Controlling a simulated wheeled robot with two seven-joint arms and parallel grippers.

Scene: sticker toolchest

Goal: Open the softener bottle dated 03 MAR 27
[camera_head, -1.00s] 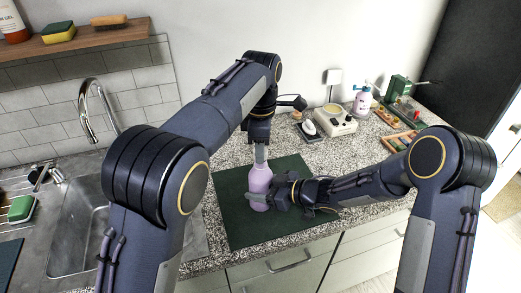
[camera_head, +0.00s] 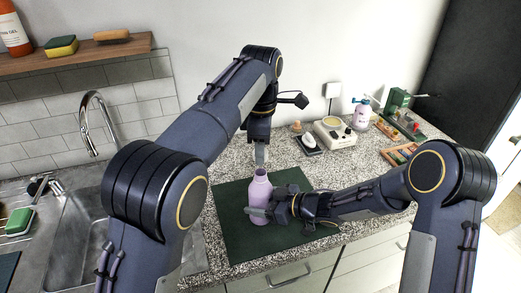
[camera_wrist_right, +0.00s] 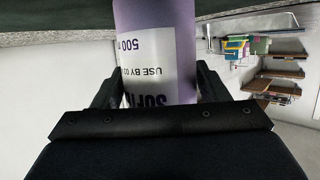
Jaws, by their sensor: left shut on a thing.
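The lilac softener bottle (camera_head: 260,205) stands upright on the dark green mat (camera_head: 235,236). My right gripper (camera_head: 266,212) is shut around its body from the right. In the right wrist view the bottle (camera_wrist_right: 158,35) sits between the fingers; its upside-down label reads "USE BY 03", the rest of the date hidden. My left gripper (camera_head: 261,158) points down just above the bottle's neck, apart from it. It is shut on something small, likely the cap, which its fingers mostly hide. The bottle's top looks bare.
A sink with a tap (camera_head: 93,110) is at the left. On the speckled counter at the back right stand a cream device (camera_head: 334,132), a spray bottle (camera_head: 362,113) and a tray of small items (camera_head: 400,153). The mat's front is clear.

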